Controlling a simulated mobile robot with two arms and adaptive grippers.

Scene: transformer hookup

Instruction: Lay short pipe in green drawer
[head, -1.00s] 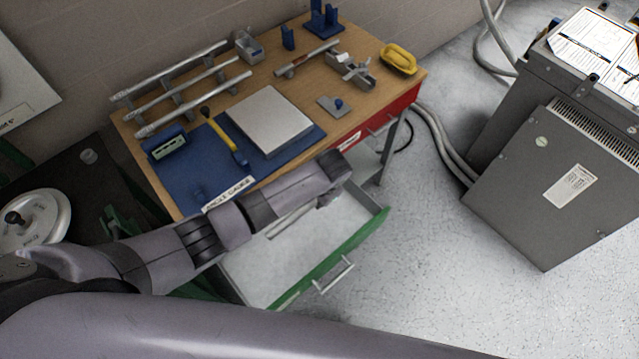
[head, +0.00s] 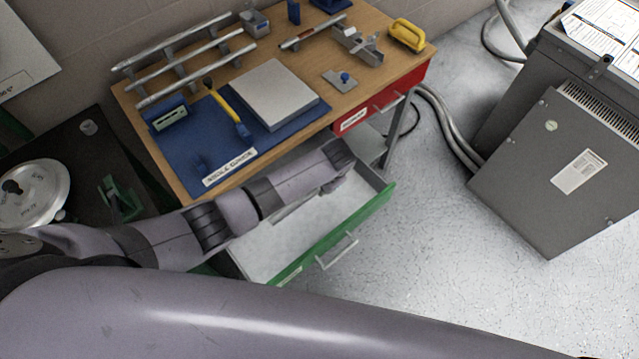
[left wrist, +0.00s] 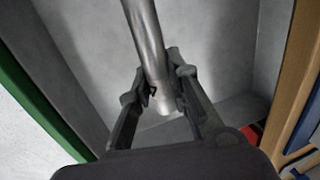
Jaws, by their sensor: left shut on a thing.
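The green drawer (head: 335,234) is pulled open below the workbench, with a pale grey inside. Its green front edge also shows at the left of the left wrist view (left wrist: 38,100). My left arm reaches across the drawer in the head view and hides part of it, and its gripper's fingers are hidden there. In the left wrist view my left gripper (left wrist: 162,92) is shut on a grey metal pipe (left wrist: 146,38), near one end. The pipe is within the drawer's outline; I cannot tell whether it touches the floor. My right gripper is not in view.
The workbench (head: 180,182) holds a rack of long pipes (head: 190,72), a blue mat (head: 190,160), a grey plate (head: 275,95) and a yellow-handled tool (head: 408,34). A shut red drawer (head: 383,98) is at its right.

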